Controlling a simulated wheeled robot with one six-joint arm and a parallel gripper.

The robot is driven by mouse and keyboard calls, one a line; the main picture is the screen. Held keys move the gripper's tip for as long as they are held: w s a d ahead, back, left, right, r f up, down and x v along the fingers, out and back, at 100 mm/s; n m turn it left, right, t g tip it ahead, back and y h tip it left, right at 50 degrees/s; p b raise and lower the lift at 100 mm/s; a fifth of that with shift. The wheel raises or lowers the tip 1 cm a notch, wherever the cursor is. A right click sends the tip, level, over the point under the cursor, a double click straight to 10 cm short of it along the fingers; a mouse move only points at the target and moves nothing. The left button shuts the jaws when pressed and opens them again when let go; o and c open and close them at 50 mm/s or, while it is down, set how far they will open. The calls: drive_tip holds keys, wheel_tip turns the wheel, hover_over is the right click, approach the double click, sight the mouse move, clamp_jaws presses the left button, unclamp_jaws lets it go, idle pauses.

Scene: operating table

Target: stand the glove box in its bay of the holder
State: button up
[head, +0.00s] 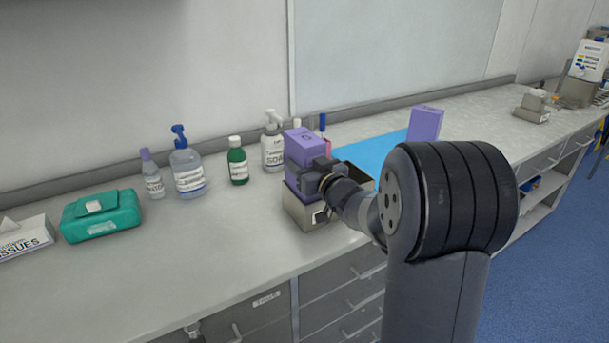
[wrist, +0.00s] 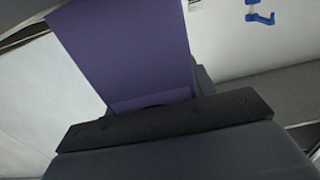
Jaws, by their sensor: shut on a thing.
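The purple glove box (head: 304,143) is upright in the head view, at the left part of the metal holder (head: 305,214). Its lower part is at or behind the holder's wall; I cannot tell how deep it sits. My gripper (head: 314,178) is shut on the glove box from the near right side. In the wrist view the purple box (wrist: 130,50) fills the upper middle, in front of my gripper (wrist: 165,118). A second purple box (head: 425,124) stands on the right.
A soap pump bottle (head: 273,142), green bottle (head: 237,162), blue-capped pump bottle (head: 187,168) and small bottle (head: 152,176) stand left of the holder. A teal wipes pack (head: 101,216) and tissue box (head: 25,238) lie farther left. A blue mat (head: 374,151) lies behind. The counter's front left is clear.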

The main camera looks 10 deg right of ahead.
wheel_tip(320, 180, down, 3)
drive_tip(key=shift+r, duration=0.1)
drive_tip(key=shift+f+b, duration=0.65)
drive_tip(key=shift+b, duration=0.1)
drive_tip(key=o, duration=1.2)
drive_tip(key=shift+c, duration=0.2)
drive_tip(key=shift+r, duration=0.1)
drive_tip(key=shift+r+p, duration=0.6)
drive_tip(key=shift+p, duration=0.15)
drive_tip(key=b+v, duration=0.1)
drive_tip(key=v, duration=1.1)
